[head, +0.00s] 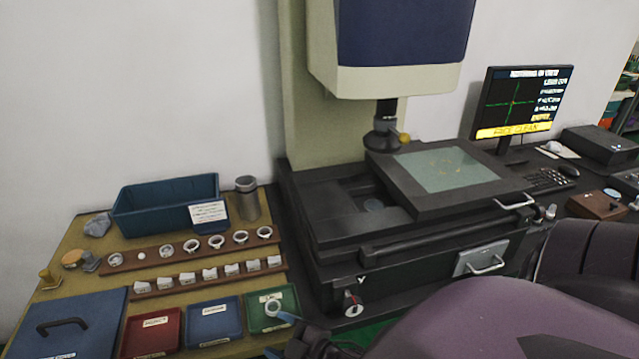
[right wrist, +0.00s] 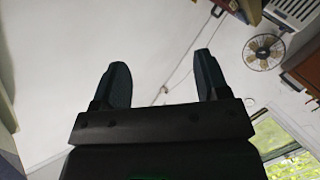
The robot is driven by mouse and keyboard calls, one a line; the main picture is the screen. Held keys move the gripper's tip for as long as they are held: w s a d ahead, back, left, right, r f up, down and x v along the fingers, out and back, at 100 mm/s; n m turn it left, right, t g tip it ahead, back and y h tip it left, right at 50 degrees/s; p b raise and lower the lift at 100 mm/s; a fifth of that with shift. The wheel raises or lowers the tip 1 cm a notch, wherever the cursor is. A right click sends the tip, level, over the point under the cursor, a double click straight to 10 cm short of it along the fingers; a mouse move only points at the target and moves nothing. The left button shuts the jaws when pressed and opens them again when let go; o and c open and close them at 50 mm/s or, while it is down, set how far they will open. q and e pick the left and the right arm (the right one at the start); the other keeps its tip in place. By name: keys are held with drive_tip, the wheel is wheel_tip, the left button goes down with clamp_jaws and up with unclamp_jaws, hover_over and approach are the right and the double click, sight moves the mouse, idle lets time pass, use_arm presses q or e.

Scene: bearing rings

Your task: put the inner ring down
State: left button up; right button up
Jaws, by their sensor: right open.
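A small pale ring (head: 272,307) shows at the green tray (head: 262,328), at the front right of the bench mat. It looks to be the inner ring, though it is small and I cannot tell whether it touches the tray floor. My right gripper (head: 283,337) is at the tray's front right corner, close to the ring, and partly cut off by the frame's lower edge. In the right wrist view its two fingers (right wrist: 163,83) stand wide apart with nothing between them. My left gripper is not in view.
Several rings (head: 191,246) sit in a brown rack (head: 130,265) behind a row of small labels. A red tray (head: 150,335) and a blue tray (head: 214,325) lie left of the green one. A dark measuring machine (head: 400,250) stands to the right.

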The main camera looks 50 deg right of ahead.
drive_tip(key=s+d+f+m+g+h, duration=0.2)
drive_tip(key=s+f+m+g, duration=0.2)
drive_tip(key=s+f+m, duration=0.2)
drive_tip(key=shift+s+d+f+m+h, duration=0.15)
drive_tip(key=shift+s+f+m+h, duration=0.15)
drive_tip(key=shift+s+m, duration=0.85)
